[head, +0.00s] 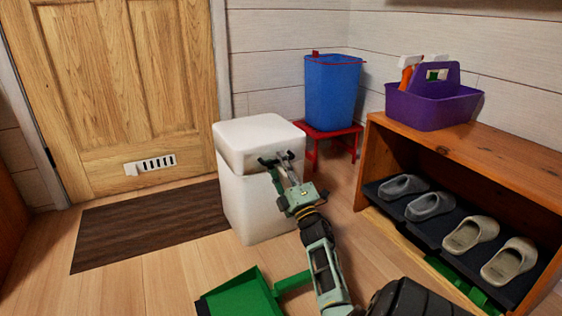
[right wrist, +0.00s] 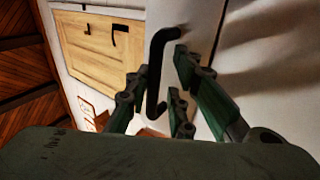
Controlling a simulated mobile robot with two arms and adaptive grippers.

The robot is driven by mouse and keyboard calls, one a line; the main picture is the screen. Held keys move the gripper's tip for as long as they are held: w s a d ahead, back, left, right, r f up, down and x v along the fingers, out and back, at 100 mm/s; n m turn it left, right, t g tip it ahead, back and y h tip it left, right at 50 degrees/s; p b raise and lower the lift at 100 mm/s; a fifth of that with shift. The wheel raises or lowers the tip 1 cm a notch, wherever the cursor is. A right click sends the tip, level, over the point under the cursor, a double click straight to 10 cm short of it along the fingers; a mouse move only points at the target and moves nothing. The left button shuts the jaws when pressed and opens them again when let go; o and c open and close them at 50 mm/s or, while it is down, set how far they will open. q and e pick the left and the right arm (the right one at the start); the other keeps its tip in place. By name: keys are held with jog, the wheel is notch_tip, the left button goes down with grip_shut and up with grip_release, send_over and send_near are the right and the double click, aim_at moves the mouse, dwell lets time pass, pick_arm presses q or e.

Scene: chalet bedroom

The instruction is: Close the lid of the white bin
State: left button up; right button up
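The white bin (head: 246,205) stands on the wood floor by the door. Its white lid (head: 255,131) lies over the top and looks down; I cannot tell whether a small gap is left. My right gripper (head: 276,160) is at the front right side of the lid. In the right wrist view, a bent black handle (right wrist: 157,48) on a white surface passes between the fingers of the right gripper (right wrist: 160,88). The fingers are apart, with no clear grip on the handle. My left gripper is not in view.
A green dustpan (head: 240,297) lies on the floor in front of the bin. A blue bin (head: 332,92) stands on a red stool (head: 312,146) behind. A wooden shoe rack (head: 480,150) with a purple caddy (head: 432,108) is at right. A dark mat (head: 150,225) lies at left.

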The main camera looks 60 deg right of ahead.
jog(key=shift+r, duration=0.35)
notch_tip(320, 180, up, 9)
jog(key=shift+r, duration=0.2)
jog(key=shift+f, duration=0.1)
jog(key=s+a+f, duration=0.2)
jog(key=s+f, duration=0.2)
jog(key=f, duration=0.4)
dwell(0.9)
jog(key=shift+f, duration=0.1)
